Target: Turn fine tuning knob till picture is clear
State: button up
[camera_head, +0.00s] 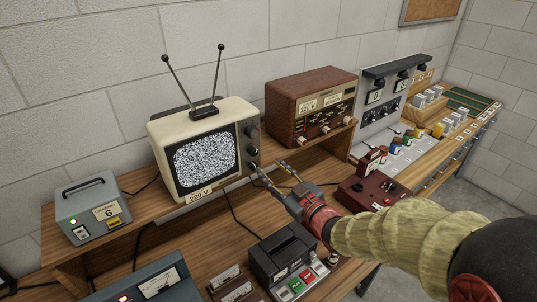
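A cream television (160,140) with two rod antennas stands on the wooden shelf at left centre. Its screen (206,158) shows grey static, with no clear picture. Dark round knobs (252,132) sit in a column on the right of its front; which one is the fine tuning knob I cannot tell. My gripper (268,166) reaches in from the lower right, its two fingers spread and empty. The left fingertip shows close to the lower end of the knob column; whether it touches I cannot tell.
A brown wooden radio (308,102) stands right of the television. A grey box marked 6 (93,208) is at left. A dark red box (372,190) sits right of my gripper. A black device with coloured buttons (285,262) stands below it. Cables hang over the shelf.

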aim_at(255, 153)
jog(key=shift+y, duration=0.3)
jog(key=x, duration=0.8)
jog(key=shift+r+b, duration=0.35)
jog(key=shift+r, duration=0.05)
jog(key=shift+c, duration=1)
jog(key=c, duration=0.8)
